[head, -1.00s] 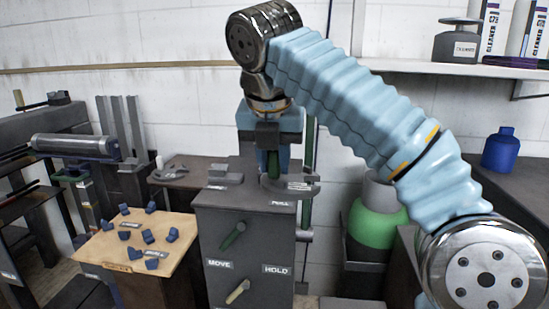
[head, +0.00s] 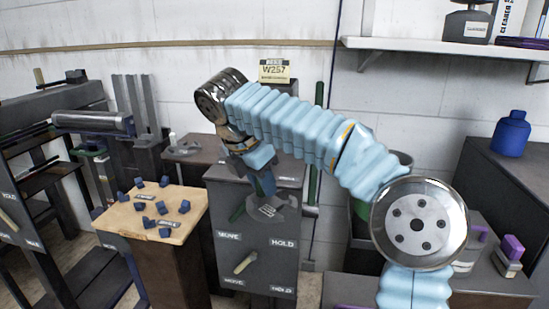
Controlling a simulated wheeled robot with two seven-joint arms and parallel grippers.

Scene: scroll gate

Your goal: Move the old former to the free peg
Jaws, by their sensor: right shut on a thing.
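My right gripper (head: 264,190) points down in front of the dark grey cabinet. It is shut on a grey claw-shaped piece with a small label, apparently the old former (head: 285,208). The piece hangs clear of the cabinet top, before its front face. My wrist hides part of the grip. A small pale upright peg (head: 172,137) stands on a dark stand at left, with a curved grey piece (head: 192,149) beside or around its base; I cannot tell which. I cannot tell which peg is free. My left gripper is not in view.
A wooden-topped stand (head: 125,220) with several blue pieces is at left. A W257 sign (head: 275,71) stands behind. A blue bottle (head: 511,134) is at right.

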